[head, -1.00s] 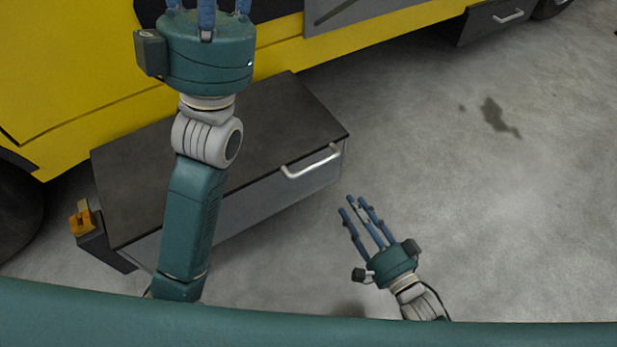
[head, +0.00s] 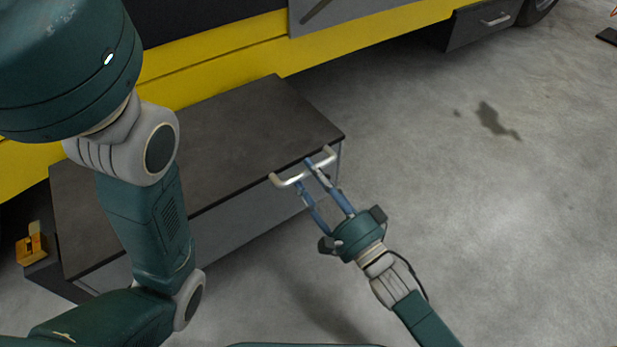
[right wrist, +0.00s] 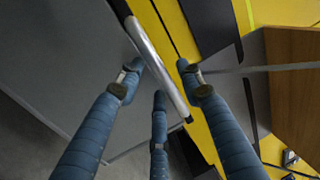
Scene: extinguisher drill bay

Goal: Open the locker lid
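The locker is a long grey box with a dark flat lid (head: 225,125), which lies shut. A pale metal handle (head: 326,157) sits at its front edge, towards the right end. My right gripper (head: 306,175) is at the handle, its blue fingers spread and reaching up to the bar. In the right wrist view the handle bar (right wrist: 155,62) runs between the open fingers (right wrist: 160,72), with gaps still showing; firm contact cannot be told. My left gripper (head: 65,60) is large at the upper left, above the lid's left part; its fingers are out of frame.
A yellow vehicle (head: 215,60) stands right behind the locker. An orange latch-like part (head: 32,245) is at the locker's left end. Open concrete floor (head: 480,220) with a dark stain lies to the right.

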